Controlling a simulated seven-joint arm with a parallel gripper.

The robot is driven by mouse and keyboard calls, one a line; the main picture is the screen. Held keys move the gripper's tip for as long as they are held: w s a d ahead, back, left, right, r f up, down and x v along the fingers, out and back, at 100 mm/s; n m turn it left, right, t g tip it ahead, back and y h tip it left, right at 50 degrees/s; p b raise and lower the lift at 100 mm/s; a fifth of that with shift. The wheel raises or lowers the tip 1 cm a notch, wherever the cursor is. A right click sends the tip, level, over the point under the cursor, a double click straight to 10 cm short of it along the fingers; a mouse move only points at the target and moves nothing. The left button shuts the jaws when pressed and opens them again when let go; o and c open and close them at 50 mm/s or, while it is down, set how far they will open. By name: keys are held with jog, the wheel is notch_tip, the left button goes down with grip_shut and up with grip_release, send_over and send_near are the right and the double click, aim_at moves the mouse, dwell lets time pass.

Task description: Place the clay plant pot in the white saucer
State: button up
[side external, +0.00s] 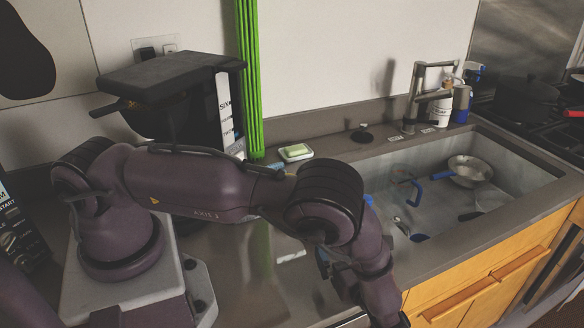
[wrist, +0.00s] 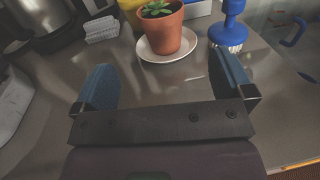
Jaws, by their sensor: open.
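The clay plant pot (wrist: 161,32), terracotta with a green succulent, stands upright in the wrist view at top centre. The white saucer (wrist: 147,50) shows around its base, and the pot appears to sit within the saucer's rim. My gripper (wrist: 163,76) is open, its two blue fingers wide apart with nothing between them. The pot and saucer are beyond the fingertips, apart from them. In the side external view, my arm hides the pot, the saucer and most of the gripper.
A blue scrub brush (wrist: 230,28) stands right of the saucer. A light ribbed block (wrist: 102,29) lies to the left. In the side external view, a soap dish (side external: 295,152) sits behind my arm, and the sink (side external: 440,190) with pans lies to the right.

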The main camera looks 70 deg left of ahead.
jog(key=s+a+r+n+g+h, duration=0.25)
jog(key=r+n+h, duration=0.3)
jog(key=r, duration=0.45)
jog(key=s+a+r+n+g+h, duration=0.25)
jog(key=r+n+h, duration=0.3)
jog(key=r, duration=0.45)
jog(key=s+r+n+t+h, duration=0.6)
jog(key=s+r+n+t, duration=0.2)
jog(key=s+r, duration=0.3)
jog(key=shift+s+a+h, duration=0.15)
jog(key=shift+s+h, duration=0.15)
jog(key=shift+s, duration=0.55)
